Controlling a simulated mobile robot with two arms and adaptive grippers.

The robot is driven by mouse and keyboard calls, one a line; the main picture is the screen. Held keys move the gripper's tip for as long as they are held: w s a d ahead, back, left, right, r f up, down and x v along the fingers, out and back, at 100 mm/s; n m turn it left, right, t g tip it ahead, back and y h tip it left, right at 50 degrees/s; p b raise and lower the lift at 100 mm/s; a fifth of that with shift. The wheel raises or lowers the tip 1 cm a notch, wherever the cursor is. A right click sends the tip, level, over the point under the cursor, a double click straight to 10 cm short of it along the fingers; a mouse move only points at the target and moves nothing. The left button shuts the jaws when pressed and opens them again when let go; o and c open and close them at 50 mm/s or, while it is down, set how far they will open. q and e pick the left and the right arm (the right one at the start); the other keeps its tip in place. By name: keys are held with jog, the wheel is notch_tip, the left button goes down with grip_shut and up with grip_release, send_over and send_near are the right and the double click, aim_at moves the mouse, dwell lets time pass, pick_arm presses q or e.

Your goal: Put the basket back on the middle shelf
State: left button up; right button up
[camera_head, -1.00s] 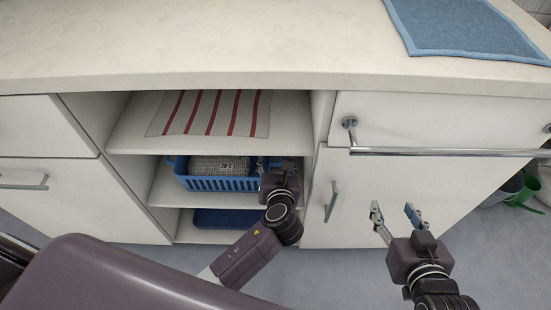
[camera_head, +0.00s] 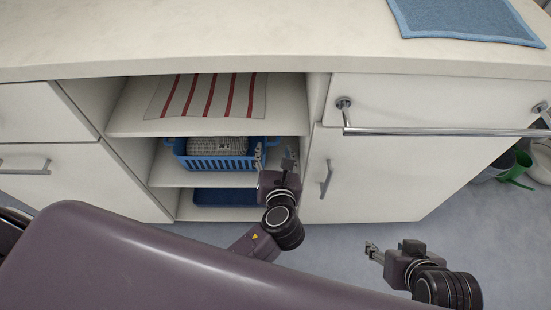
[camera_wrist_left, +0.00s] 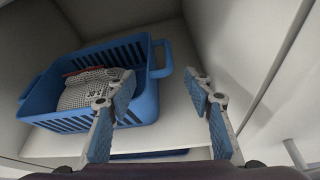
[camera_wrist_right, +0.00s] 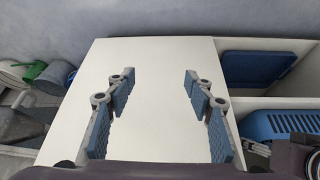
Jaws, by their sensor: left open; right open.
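The blue basket (camera_head: 213,163) sits on the middle shelf (camera_head: 165,179) of the open cabinet, with a folded grey cloth (camera_head: 217,145) in it. In the left wrist view the basket (camera_wrist_left: 146,100) is in front and to the left, and its near handle (camera_wrist_left: 163,58) lies just left of the space between my fingers. My left gripper (camera_head: 274,160) is open at the basket's right end, holding nothing; it also shows in the left wrist view (camera_wrist_left: 160,110). My right gripper (camera_head: 373,252) is open and empty before the right cabinet door; its fingers show in the right wrist view (camera_wrist_right: 160,100).
The top shelf (camera_head: 130,122) holds a red-striped cloth (camera_head: 208,95). A blue bin (camera_head: 224,197) is on the bottom shelf. A metal rail (camera_head: 440,131) and door handle (camera_head: 327,179) stick out on the right. A blue mat (camera_head: 468,20) lies on the counter.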

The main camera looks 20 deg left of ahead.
pick_arm(q)
jog(key=s+a+f+n+g+h, duration=0.1)
jog(key=s+a+n+g+h, duration=0.1)
jog(key=s+n, duration=0.9)
jog(key=s+a+f+n+g+h+p, duration=0.1)
jog(key=s+a+n+g, duration=0.4)
jog(key=s+n, duration=0.6)
jog(key=n+g+h, duration=0.1)
jog(key=n+g, duration=0.1)
jog(key=n, duration=0.8)
jog(key=shift+s+a+h, duration=0.15)
jog(key=shift+s+h, duration=0.1)
jog(key=shift+h, duration=0.15)
pick_arm(e)
jog(key=s, duration=0.1)
jog(key=s+d+g, duration=0.1)
jog(key=s, duration=0.1)
jog(key=s+g, duration=0.1)
jog(key=s, duration=0.1)
jog(key=shift+d+f+h, duration=0.15)
jog(key=shift+f+h, duration=0.15)
pick_arm(q)
jog(key=shift+f, duration=0.1)
pick_arm(e)
jog(key=shift+w, duration=0.1)
jog(key=shift+w, duration=0.1)
